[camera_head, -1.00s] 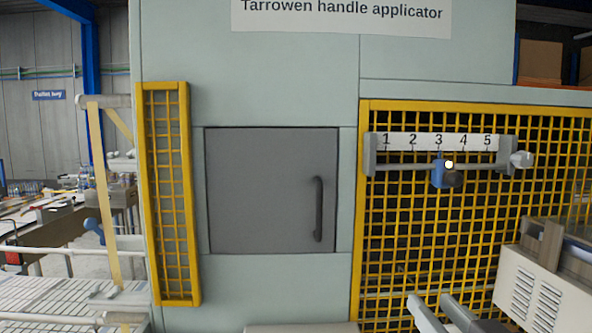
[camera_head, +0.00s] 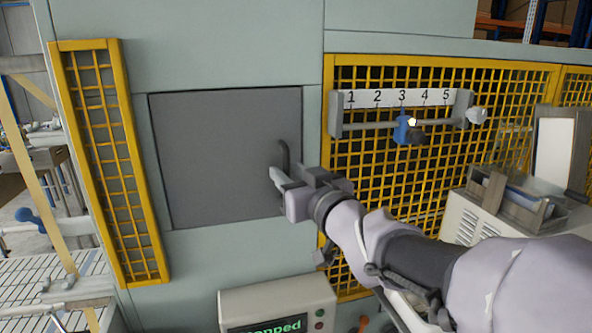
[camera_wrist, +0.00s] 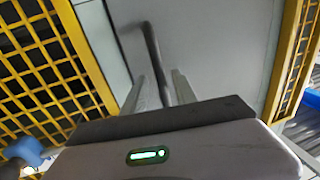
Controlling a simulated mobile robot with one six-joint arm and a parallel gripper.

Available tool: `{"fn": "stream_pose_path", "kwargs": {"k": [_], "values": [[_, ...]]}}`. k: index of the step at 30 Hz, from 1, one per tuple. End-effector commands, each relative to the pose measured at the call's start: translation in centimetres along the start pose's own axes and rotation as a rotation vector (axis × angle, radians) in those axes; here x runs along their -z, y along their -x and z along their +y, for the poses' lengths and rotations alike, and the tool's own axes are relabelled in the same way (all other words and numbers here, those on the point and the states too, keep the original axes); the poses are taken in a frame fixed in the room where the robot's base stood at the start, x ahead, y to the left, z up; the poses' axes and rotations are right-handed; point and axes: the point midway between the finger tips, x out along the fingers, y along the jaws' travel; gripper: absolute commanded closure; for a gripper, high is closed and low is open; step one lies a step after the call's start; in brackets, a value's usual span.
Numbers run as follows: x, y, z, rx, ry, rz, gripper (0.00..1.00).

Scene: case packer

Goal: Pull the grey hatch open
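The grey hatch (camera_head: 215,155) is a flat square door in the pale green machine front, and it looks closed and flush with its frame. Its dark upright bar handle (camera_head: 284,155) is near the hatch's right edge. My gripper (camera_head: 279,178) is at the handle's lower part, which it partly hides in the head view. In the wrist view the handle (camera_wrist: 155,55) runs down between the two fingers of my gripper (camera_wrist: 160,90), with a gap visible beside it. The fingers are apart; contact with the handle cannot be made out.
A yellow mesh guard (camera_head: 345,210) stands right of the hatch, with a numbered scale (camera_head: 400,97) and a blue clamp (camera_head: 402,128). A narrow yellow mesh panel (camera_head: 105,165) is on the left. A control box (camera_head: 275,300) with a green-lettered screen sits below the hatch.

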Motion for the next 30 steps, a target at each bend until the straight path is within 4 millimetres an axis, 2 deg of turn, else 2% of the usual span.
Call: {"fn": "stream_pose_path", "kwargs": {"k": [3,11,16,17,30], "values": [[-0.01,-0.70,-0.02,0.000,-0.002,0.000,0.66],[-0.02,-0.81,-0.02,0.000,-0.001,0.000,0.66],[-0.01,-0.79,-0.01,0.000,-0.001,0.000,0.97],[-0.02,-0.79,-0.01,0.000,-0.001,0.000,1.00],[-0.02,-0.78,-0.02,0.000,-0.001,0.000,1.00]]}}
